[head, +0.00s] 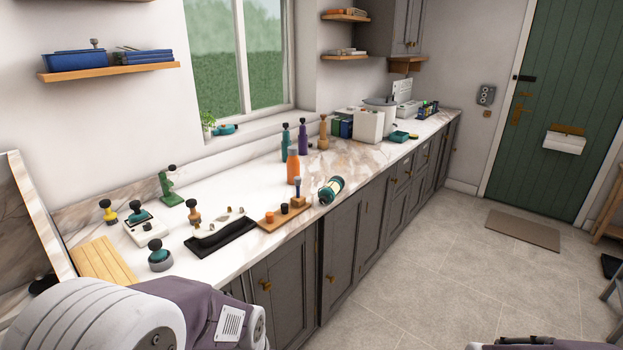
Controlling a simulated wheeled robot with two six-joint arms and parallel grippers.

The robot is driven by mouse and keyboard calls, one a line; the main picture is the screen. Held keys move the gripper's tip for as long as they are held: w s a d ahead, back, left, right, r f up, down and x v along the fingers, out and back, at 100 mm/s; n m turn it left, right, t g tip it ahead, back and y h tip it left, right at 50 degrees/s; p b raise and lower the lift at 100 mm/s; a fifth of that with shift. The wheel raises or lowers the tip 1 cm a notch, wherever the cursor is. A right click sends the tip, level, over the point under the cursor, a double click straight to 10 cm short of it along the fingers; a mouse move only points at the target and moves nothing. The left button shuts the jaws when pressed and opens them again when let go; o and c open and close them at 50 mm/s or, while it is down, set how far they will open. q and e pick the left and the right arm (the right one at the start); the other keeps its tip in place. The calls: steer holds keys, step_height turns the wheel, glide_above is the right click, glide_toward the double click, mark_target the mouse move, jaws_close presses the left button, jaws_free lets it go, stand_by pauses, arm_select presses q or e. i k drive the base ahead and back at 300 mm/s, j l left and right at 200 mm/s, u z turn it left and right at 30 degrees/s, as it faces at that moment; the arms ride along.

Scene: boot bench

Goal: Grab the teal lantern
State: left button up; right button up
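What looks like the teal lantern (331,189) lies on its side at the front edge of the marble counter, near the middle of the view. It is a short cylinder with teal ends and a pale middle band. Nothing is holding it. A thick part of my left arm fills the lower left, but its gripper is not in view. Only a sliver of what seems to be my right arm shows at the bottom right, and its gripper is not in view.
Left of the lantern stand a wooden block (282,215) with small pegs and a black tray (221,237). An orange bottle (293,166) stands just behind it. Several knobbed items crowd the counter's left end. The tiled floor (420,250) in front is clear.

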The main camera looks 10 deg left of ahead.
mark_target(335, 185)
steer(key=i+l+u, duration=0.2)
steer(key=i+u, duration=0.25)
steer(key=i+l+u, duration=0.3)
steer(key=u, duration=0.15)
steer(key=i+l+u, duration=0.3)
steer(key=l+u, duration=0.15)
steer(key=i+l+u, duration=0.25)
steer(key=l+u, duration=0.2)
